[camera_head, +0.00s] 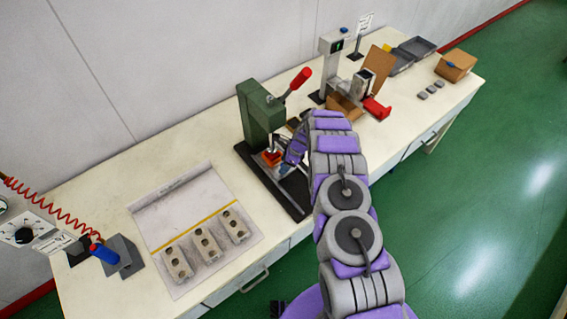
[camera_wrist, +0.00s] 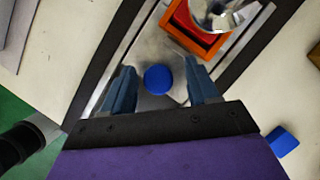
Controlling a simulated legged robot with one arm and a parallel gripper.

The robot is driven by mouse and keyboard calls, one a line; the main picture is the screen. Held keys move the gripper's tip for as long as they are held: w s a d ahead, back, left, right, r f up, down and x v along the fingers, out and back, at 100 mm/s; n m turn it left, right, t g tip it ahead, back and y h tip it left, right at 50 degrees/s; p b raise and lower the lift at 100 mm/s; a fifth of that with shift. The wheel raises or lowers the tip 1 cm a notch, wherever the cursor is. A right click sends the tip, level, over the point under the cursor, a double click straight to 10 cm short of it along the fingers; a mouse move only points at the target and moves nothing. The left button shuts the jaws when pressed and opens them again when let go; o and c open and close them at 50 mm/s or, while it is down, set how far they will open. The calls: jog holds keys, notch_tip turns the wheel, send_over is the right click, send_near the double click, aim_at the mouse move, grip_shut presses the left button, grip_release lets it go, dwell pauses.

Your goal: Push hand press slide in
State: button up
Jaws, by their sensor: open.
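The green hand press (camera_head: 262,118) with a red-tipped lever (camera_head: 300,79) stands on the bench, left of my arm in the head view. Its slide holds an orange-red block (camera_head: 271,157). In the wrist view the orange frame (camera_wrist: 196,38) sits under the press's shiny round ram (camera_wrist: 222,12). A blue round knob (camera_wrist: 158,79) on the metal slide plate (camera_wrist: 140,60) lies between my fingers. My gripper (camera_wrist: 162,82) is open, with one finger on each side of the knob; I cannot tell whether they touch it. My gripper is partly hidden by my arm in the head view.
A white mat (camera_head: 160,212) with several grey moulds lies left of the press. A blue-handled tool (camera_head: 104,253) stands beyond it. A stand (camera_head: 331,62), a red item (camera_head: 377,108) and a cardboard box (camera_head: 455,65) are to the right.

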jog(key=shift+d+r, duration=0.25)
jog(key=shift+r, duration=0.35)
jog(key=d, duration=0.3)
jog(key=s+d, duration=0.1)
jog(key=d, duration=0.3)
jog(key=s+d, duration=0.1)
jog(key=d, duration=0.3)
jog(key=shift+d+f, duration=0.1)
jog(key=shift+d, duration=0.15)
jog(key=shift+a, duration=0.1)
